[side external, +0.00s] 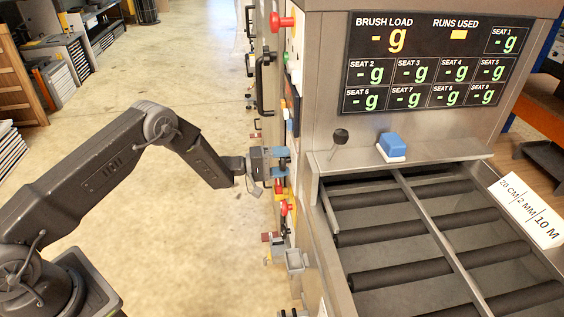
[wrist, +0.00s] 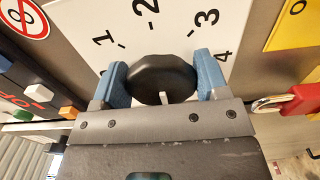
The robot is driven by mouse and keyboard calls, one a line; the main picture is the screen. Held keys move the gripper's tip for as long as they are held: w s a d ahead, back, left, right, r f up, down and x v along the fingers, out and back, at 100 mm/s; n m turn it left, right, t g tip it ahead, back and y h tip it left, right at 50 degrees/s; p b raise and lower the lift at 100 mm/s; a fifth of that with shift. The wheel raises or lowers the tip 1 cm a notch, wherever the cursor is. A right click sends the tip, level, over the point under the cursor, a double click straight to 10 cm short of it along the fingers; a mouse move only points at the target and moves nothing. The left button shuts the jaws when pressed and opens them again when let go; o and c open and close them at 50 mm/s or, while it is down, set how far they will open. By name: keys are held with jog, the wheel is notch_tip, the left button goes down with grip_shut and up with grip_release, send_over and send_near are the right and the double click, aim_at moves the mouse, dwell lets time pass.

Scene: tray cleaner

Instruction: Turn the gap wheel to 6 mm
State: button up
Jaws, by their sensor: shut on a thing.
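The gap wheel is a black knob (wrist: 162,75) on a white dial plate (wrist: 160,30) in the wrist view. Numbers 1, 2, 3 and 4 with tick marks show around its far side; the rest of the scale is hidden by my gripper. A small white mark shows on the knob's near edge, towards the bottom of the picture. My gripper (wrist: 160,62) has its blue fingers on either side of the knob, shut on it. In the side external view my gripper (side external: 281,163) is at the machine's left side; the knob cannot be made out there.
A red handle (wrist: 303,101) with a metal end sits right of the dial. A dark panel with coloured buttons (wrist: 38,85) is at left. The machine's display (side external: 430,62) shows dashes with "g". A blue-and-white block (side external: 391,146) rests above the roller tray (side external: 322,190).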

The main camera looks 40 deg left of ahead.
jog(key=o, duration=0.9)
jog(key=v, duration=1.4)
jog(key=shift+r, duration=0.1)
